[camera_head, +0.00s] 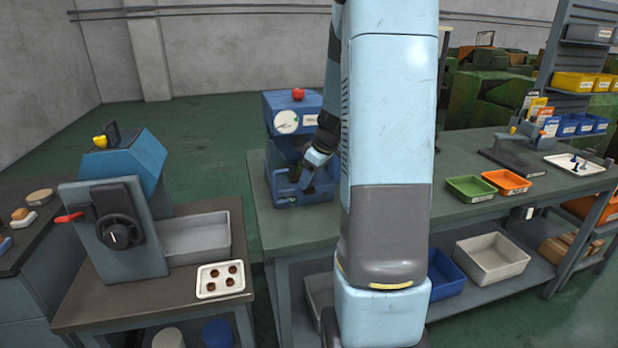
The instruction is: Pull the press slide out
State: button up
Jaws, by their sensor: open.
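The press (283,106) is a blue machine with a round white gauge and a red knob on top, standing on the grey-green workbench left of my arm. Its slide (292,198) appears low at the press front, small and partly covered. My gripper (297,180) is at the press front, dark and small in the view, just at the slide area. Its fingers are apart. I cannot tell whether they touch the slide. My own arm hides the right side of the press and the bench beside it.
A blue-grey machine (127,225) with a black handwheel and red lever stands on the left table, beside a white tray (220,279) of small brown parts. Green (470,189) and orange (506,182) bins sit on the bench at right. Bench space in front of the press is clear.

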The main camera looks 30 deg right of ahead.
grip_shut()
dwell(0.4)
